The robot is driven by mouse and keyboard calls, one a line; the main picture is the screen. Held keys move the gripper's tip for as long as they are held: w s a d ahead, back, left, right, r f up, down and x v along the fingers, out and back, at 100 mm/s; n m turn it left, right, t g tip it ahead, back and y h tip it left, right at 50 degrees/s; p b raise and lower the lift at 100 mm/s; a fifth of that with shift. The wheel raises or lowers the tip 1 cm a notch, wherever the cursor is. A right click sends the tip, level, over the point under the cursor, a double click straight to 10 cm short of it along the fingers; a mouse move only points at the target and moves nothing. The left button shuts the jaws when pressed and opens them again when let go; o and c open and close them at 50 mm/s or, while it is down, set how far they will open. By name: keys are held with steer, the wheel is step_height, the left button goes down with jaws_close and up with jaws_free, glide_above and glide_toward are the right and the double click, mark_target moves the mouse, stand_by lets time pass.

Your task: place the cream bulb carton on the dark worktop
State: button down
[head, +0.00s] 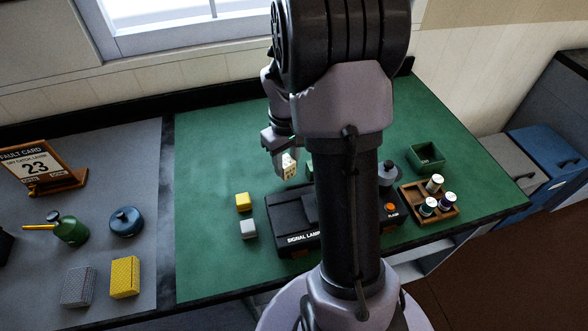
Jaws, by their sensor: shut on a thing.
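The cream bulb carton (289,169) is between the fingers of my gripper (283,160), which is shut on it. It is over the green worktop (215,170), left of my arm's thick column and behind the black signal lamp box (287,219). I cannot tell whether the carton touches the surface below. A dark grey worktop (95,185) lies to the left, beyond a black dividing edge. My arm hides the middle of the green worktop and part of the lamp box.
A yellow block (243,201) and a pale grey block (248,229) stand left of the lamp box. A spool tray (411,201) and green box (427,157) are right. The grey top holds a card stand (42,173), oil can (70,228), blue pot (126,221) and two cartons (125,277).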

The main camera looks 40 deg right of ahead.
mark_target(287, 171)
step_height(287, 171, down, 4)
steer(key=shift+r+b, duration=0.15)
steer(key=shift+b, duration=0.35)
steer(key=shift+f, duration=0.2)
steer(key=c, duration=0.9)
jaws_free()
steer(key=shift+c, duration=0.2)
steer(key=shift+r, duration=0.15)
